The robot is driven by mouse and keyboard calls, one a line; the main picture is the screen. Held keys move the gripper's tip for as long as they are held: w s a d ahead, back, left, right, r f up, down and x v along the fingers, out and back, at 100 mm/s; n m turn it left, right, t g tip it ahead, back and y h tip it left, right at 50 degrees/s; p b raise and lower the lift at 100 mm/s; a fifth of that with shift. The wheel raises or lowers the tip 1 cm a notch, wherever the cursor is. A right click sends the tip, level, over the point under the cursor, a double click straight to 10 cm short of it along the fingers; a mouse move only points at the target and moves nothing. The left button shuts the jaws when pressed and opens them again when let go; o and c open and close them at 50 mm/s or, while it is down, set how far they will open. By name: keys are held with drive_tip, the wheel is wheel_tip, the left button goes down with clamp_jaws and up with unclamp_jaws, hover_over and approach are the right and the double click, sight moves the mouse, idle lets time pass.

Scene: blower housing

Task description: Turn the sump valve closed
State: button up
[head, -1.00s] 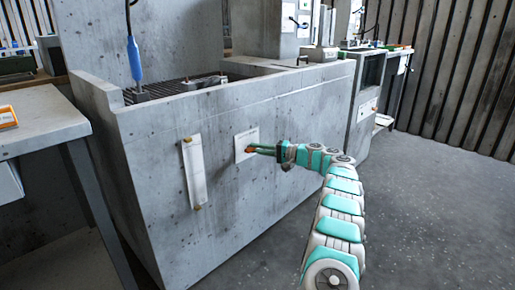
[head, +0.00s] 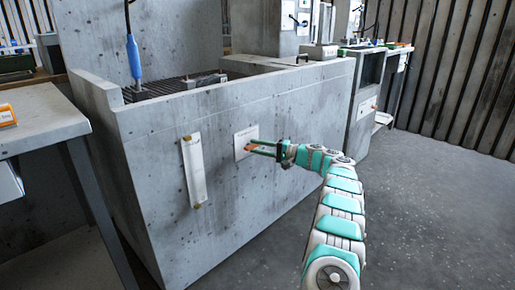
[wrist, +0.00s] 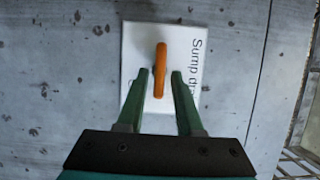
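The sump valve's orange lever handle (wrist: 160,64) stands on a white plate (wrist: 186,50) with partly hidden lettering that begins "Sump d". The handle lies parallel to the lettering. The plate (head: 240,138) is on the side of the concrete tank in the head view, where only a bit of the orange handle (head: 249,149) shows. My gripper (wrist: 161,72) is open, its two green fingers either side of the handle's lower half, with a small gap visible on each side. In the head view my gripper (head: 262,148) reaches in from the right.
A white vertical strip (head: 195,170) with brass ends is on the concrete wall (head: 290,110) left of the plate. A grey table (head: 40,120) stands at the left. A blue-handled tool (head: 135,58) hangs above the tank. The floor (head: 430,200) at the right is clear.

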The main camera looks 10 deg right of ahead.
drive_tip(key=shift+o, duration=0.6)
drive_tip(key=v, duration=0.7)
drive_tip(key=shift+s+d+b, duration=0.2)
drive_tip(key=shift+d+b, duration=0.1)
drive_tip(key=shift+b, duration=0.1)
